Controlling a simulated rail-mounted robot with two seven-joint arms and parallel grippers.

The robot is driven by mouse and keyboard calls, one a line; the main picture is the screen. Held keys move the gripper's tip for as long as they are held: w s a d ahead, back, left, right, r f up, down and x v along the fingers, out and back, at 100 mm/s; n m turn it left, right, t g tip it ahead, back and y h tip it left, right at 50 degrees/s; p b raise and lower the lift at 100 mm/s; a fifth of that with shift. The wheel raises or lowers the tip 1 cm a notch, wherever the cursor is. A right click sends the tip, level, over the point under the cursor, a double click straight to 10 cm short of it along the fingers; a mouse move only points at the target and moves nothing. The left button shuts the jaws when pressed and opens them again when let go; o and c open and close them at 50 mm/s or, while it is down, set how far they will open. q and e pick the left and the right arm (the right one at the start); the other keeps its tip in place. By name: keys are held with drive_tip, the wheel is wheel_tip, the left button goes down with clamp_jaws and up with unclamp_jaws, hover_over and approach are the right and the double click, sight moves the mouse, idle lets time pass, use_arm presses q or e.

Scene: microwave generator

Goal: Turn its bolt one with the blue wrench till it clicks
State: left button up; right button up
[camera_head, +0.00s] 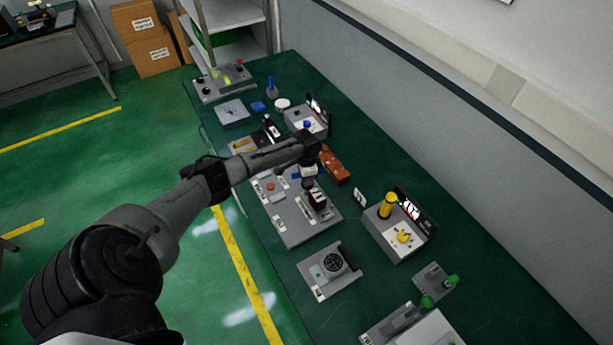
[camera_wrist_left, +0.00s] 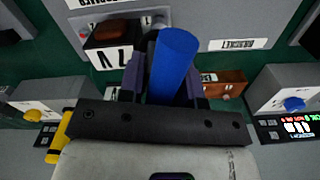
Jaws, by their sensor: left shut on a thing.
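My left gripper (camera_head: 309,162) is over the middle of the bench, above the long grey panel (camera_head: 290,226). In the left wrist view its two purple-grey fingers (camera_wrist_left: 165,82) are shut on a blue cylinder, the blue wrench (camera_wrist_left: 174,58). The wrench's working end is hidden, and I cannot tell whether it touches a bolt. A grey unit with a lit display (camera_head: 303,121) carries a blue knob (camera_head: 307,125). Another lit unit (camera_head: 384,236) carries a yellow cylinder (camera_head: 388,206) and a yellow knob (camera_head: 404,237). My right gripper is not in view.
An orange-brown block (camera_head: 335,165) lies close to my gripper. A dark block marked 7V (camera_wrist_left: 112,47) stands left of the wrench in the wrist view. A fan unit (camera_head: 332,265) and green-handled parts (camera_head: 437,287) stand nearer. Bare green bench (camera_head: 480,250) lies to the right.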

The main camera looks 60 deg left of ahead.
use_arm(q)
drive_tip(key=shift+d+r+n+p, duration=0.1)
drive_tip(key=shift+n+p, duration=1.1)
drive_tip(key=shift+n, duration=0.1)
drive_tip(key=shift+n+p, duration=0.6)
drive_tip(key=shift+n, duration=0.3)
drive_tip(key=shift+n+p, duration=0.85)
drive_tip(key=shift+n, duration=0.25)
drive_tip(key=shift+d+n+p, duration=0.1)
drive_tip(key=shift+n+p, duration=0.45)
drive_tip(key=shift+n, duration=0.75)
